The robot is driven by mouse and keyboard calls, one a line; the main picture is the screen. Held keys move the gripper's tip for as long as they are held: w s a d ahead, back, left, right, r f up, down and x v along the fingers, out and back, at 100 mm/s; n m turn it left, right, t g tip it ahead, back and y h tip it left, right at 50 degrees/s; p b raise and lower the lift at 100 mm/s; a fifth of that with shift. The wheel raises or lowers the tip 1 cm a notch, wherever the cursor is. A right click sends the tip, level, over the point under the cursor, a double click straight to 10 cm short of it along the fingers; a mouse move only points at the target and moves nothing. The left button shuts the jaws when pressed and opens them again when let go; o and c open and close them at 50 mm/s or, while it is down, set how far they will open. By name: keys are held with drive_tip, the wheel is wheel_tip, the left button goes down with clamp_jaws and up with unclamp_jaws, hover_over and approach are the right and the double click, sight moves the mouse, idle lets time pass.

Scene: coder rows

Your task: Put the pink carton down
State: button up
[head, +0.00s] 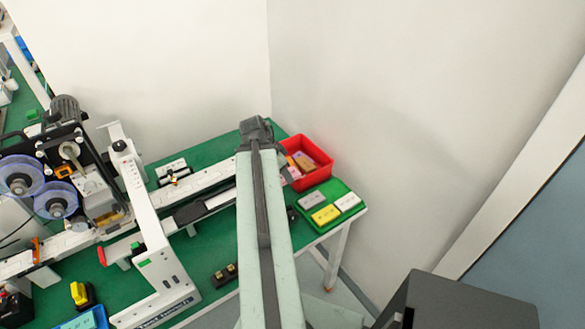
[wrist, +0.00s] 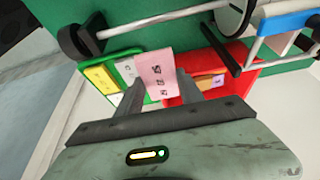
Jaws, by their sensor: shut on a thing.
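The pink carton (wrist: 158,75) with dark printed marks is held between the fingers of my gripper (wrist: 172,88). In the wrist view it overlaps the gap between the green tray (wrist: 137,52) and the red bin (wrist: 188,68). Its height above them is hard to judge. In the head view my arm hides most of the gripper.
A conveyor (head: 205,185) runs along the green table (head: 210,255), with a labelling machine (head: 70,180) at left. A white post (head: 150,215) stands beside the belt. The table's right edge is close to the tray, and walls stand behind.

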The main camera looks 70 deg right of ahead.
drive_tip(key=shift+w, duration=0.25)
drive_tip(key=d+f+b, duration=0.2)
drive_tip(key=d, duration=1.4)
drive_tip(key=shift+a+f+b, duration=0.15)
drive_tip(key=shift+f+b, duration=1.95)
drive_tip(key=shift+f, duration=0.1)
drive_tip(key=o, duration=1.4)
drive_tip(key=shift+o, duration=0.2)
